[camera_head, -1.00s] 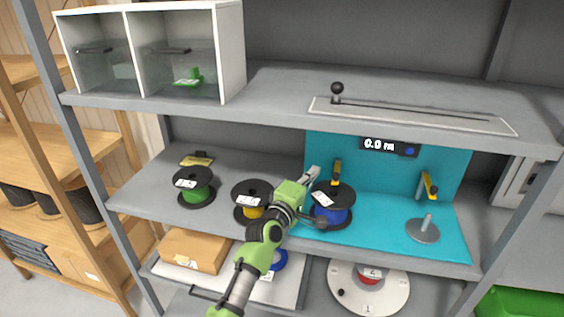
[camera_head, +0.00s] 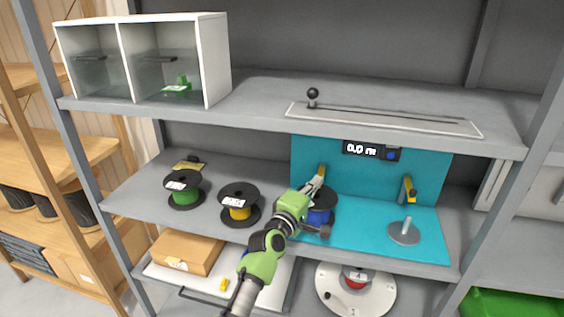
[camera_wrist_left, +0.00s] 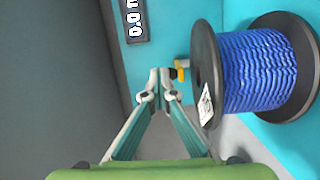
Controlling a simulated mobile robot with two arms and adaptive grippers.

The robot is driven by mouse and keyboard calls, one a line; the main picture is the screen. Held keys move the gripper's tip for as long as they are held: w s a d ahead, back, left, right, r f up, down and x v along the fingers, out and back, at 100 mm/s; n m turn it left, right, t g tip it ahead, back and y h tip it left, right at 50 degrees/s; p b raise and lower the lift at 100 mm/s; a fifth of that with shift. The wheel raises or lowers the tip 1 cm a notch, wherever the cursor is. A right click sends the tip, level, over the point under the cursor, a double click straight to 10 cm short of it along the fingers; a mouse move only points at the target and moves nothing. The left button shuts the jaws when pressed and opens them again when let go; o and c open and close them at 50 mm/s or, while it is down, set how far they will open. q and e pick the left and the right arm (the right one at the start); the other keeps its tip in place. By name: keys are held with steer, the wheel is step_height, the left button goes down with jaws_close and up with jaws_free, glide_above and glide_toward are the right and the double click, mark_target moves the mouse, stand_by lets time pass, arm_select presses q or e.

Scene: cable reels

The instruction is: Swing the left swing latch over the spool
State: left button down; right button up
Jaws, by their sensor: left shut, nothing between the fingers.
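The blue spool (camera_head: 318,217) with black flanges stands on the turquoise mat, partly hidden behind my left gripper. It fills the right side of the left wrist view (camera_wrist_left: 262,70). The left swing latch (camera_head: 322,170) is a yellow piece at the turquoise back panel, behind the spool. In the left wrist view its yellow end (camera_wrist_left: 180,72) shows between my fingertips and the spool's flange. My left gripper (camera_head: 317,183) is shut and empty, with its tips (camera_wrist_left: 160,76) right beside the latch; I cannot tell if they touch. My right gripper is not in view.
A right yellow latch (camera_head: 409,189) stands above an empty grey spindle (camera_head: 405,232). Yellow (camera_head: 239,205) and green (camera_head: 184,190) spools stand to the left. The upper shelf (camera_head: 300,122) overhangs, with a display (camera_head: 371,150) below it.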

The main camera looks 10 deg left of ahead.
arm_select(q)
steer(key=shift+d+r, duration=0.1)
steer(key=shift+d, duration=0.2)
